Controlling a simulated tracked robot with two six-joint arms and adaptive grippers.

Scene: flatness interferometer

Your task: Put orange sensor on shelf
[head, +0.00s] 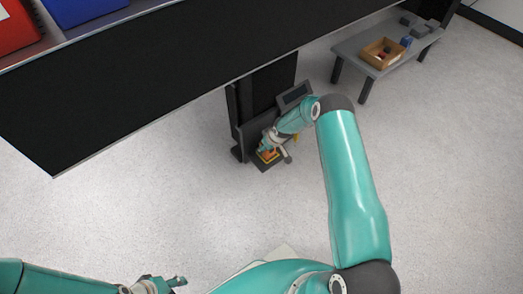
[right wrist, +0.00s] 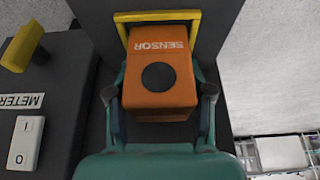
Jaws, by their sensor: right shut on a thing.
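The orange sensor (right wrist: 160,72), a block with a black round spot and upside-down SENSOR lettering, fills the middle of the right wrist view. My right gripper (right wrist: 158,97) is shut on it, one finger on each side. A yellow bracket (right wrist: 157,16) frames the sensor's far end; I cannot tell if they touch. In the head view the right gripper (head: 267,147) is low at a dark stand, mostly hiding the sensor (head: 268,155). My left gripper (head: 160,285) is at the bottom edge, too small to tell whether it is open. A dark raised surface with bins at upper left may be the shelf.
A dark meter unit (right wrist: 58,110) with a METER label, white switch (right wrist: 26,142) and yellow part (right wrist: 22,46) stands beside the sensor. A red bin (head: 14,28) and blue bin (head: 80,8) are at upper left. A grey bench (head: 350,50) holds a wooden box (head: 383,62). Floor at left is clear.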

